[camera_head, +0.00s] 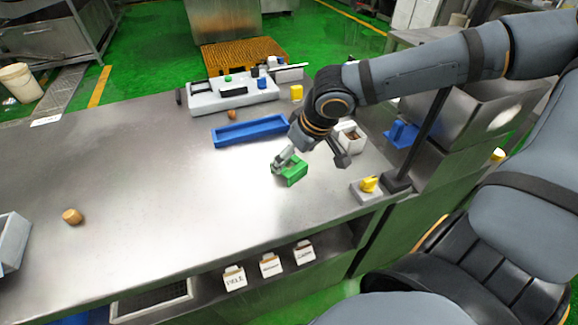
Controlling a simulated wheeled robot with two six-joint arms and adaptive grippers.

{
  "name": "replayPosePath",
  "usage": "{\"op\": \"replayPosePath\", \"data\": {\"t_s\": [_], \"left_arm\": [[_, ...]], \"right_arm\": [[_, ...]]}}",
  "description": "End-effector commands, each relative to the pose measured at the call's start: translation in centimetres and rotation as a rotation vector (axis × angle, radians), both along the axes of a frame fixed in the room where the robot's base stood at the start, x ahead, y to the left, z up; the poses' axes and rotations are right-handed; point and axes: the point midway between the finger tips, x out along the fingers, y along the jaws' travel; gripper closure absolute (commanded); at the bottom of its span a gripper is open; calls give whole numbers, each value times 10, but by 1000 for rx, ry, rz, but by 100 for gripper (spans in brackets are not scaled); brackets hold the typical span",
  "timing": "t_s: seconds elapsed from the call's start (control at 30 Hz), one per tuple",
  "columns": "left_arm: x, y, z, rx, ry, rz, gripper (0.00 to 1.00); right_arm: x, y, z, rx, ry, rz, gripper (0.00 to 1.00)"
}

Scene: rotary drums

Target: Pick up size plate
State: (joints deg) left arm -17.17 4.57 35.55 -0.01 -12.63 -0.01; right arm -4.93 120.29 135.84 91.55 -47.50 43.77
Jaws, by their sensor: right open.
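My right gripper (281,163) is open, pointing down at the middle of the steel table. It is right at a small green block (293,174); I cannot tell whether its fingers touch or straddle the block. Three small white plates with dark lettering stand on the shelf under the table's front edge: a left one (234,279), a middle one (270,265) and a right one (304,252). The right gripper is well away from them. I cannot tell which thing is the size plate. My left gripper is out of view.
A blue tray (250,131) lies behind the gripper, with a grey fixture (232,96) beyond it. A white box (350,137) stands to the right. A yellow knob (369,184) sits near the front edge. A wooden piece (72,216) lies left; the table's middle-left is clear.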

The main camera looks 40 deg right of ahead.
Motion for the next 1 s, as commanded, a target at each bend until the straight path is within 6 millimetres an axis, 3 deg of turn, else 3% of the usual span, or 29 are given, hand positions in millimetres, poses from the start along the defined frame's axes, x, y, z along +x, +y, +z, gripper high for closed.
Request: {"op": "replayPosePath", "data": {"t_s": [0.17,0.4,0.7,1.0], "left_arm": [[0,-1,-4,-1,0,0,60],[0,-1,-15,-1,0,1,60],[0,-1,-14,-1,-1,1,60],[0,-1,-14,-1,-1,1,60]], "right_arm": [[5,-2,-12,-6,4,-1,8],[20,-1,-44,-5,4,0,8],[23,1,-47,1,0,-1,8],[23,1,-46,1,0,-1,47]]}}
